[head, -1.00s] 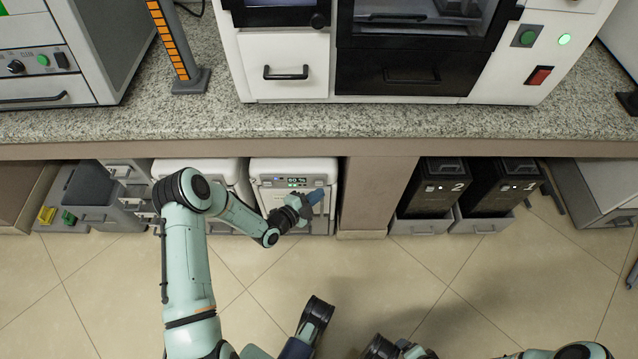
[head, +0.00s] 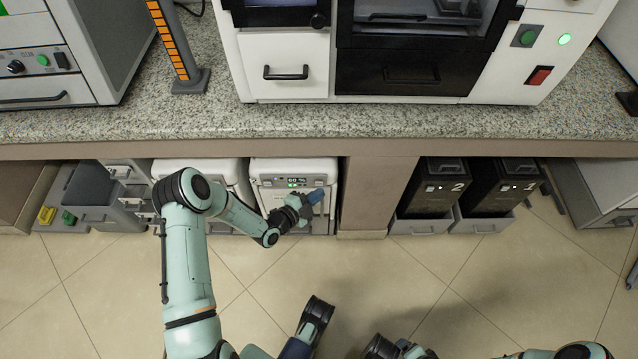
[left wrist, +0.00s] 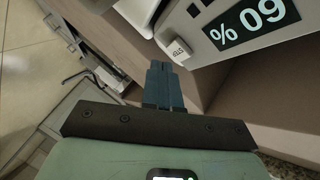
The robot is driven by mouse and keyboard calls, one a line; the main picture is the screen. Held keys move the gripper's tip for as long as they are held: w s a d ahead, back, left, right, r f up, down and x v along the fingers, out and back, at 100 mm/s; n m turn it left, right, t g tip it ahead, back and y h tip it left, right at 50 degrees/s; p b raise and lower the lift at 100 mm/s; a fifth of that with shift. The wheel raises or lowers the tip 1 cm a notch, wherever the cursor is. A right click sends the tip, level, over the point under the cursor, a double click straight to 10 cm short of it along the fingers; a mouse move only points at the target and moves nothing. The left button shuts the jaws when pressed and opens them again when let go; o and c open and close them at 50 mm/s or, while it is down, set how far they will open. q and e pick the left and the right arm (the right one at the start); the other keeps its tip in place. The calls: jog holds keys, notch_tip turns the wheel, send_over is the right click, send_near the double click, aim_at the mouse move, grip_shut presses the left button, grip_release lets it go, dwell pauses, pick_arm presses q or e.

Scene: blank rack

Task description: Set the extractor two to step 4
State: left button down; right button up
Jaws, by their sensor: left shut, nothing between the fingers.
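Two white units stand side by side under the bench in the head view, a left one (head: 232,167) and a right one (head: 262,168). I cannot read which is extractor two. The right one has a lit display reading 60 % (head: 297,181), which shows upside down in the left wrist view (left wrist: 255,22). A small pale button (left wrist: 179,51) with lettering sits beside that display. My left gripper (head: 317,196) is shut and empty in front of the right unit's right side. Its blue fingertips (left wrist: 161,70) are near the button; contact cannot be told.
The bench top (head: 400,122) overhangs the units. A brown panel (head: 378,193) stands right of them, then two black bins marked 2 (head: 428,201) and 1 (head: 490,200). Grey drawers stand at left. The tiled floor (head: 510,275) in front is largely clear.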

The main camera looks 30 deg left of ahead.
pick_arm(q)
jog(key=shift+w+a, duration=0.25)
jog(key=shift+w, duration=0.1)
jog(key=shift+w+a+b, duration=0.2)
jog(key=shift+w+b, duration=0.15)
jog(key=shift+b, duration=0.05)
dwell(0.7)
jog(key=shift+s, duration=0.15)
jog(key=shift+s+d+p, duration=0.4)
jog(key=shift+s+d, duration=0.05)
jog(key=shift+s, duration=0.15)
jog(key=s+d, duration=0.1)
jog(key=s+p, duration=0.1)
jog(key=s+d+p, duration=0.1)
jog(key=s, duration=0.1)
jog(key=shift+s+d, duration=0.1)
jog(key=shift+d, duration=0.2)
dwell(2.8)
